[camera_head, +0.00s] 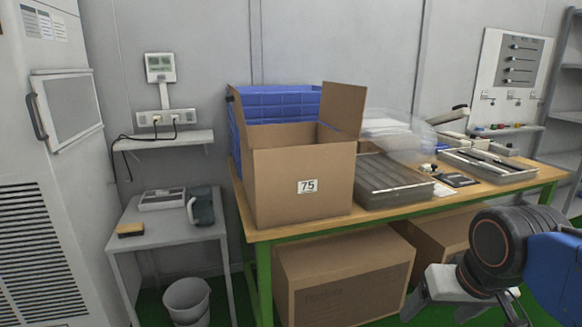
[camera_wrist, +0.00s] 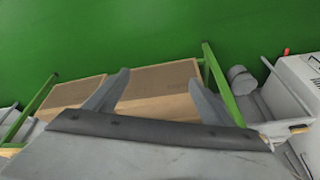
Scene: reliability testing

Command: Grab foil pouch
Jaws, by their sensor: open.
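I cannot pick out a foil pouch with certainty in either view. Clear plastic bags (camera_head: 388,128) lie in a heap on the workbench, behind the ribbed grey tray. An open cardboard box (camera_head: 300,180) marked 75 stands at the bench's left end, and its inside is mostly hidden. My gripper (camera_wrist: 160,76) is open in the wrist view, with its two grey fingers apart and nothing seen between them. In the head view my arm is at the lower right, in front of the bench and below its top.
The workbench (camera_head: 460,197) has a wooden top and green legs. A blue crate (camera_head: 278,103) stands behind the box. A ribbed tray (camera_head: 388,182) and a tool tray (camera_head: 488,166) stand to the right. Closed cartons (camera_head: 343,280) fill the space underneath. A grey side table (camera_head: 165,228) and bin (camera_head: 187,300) are left.

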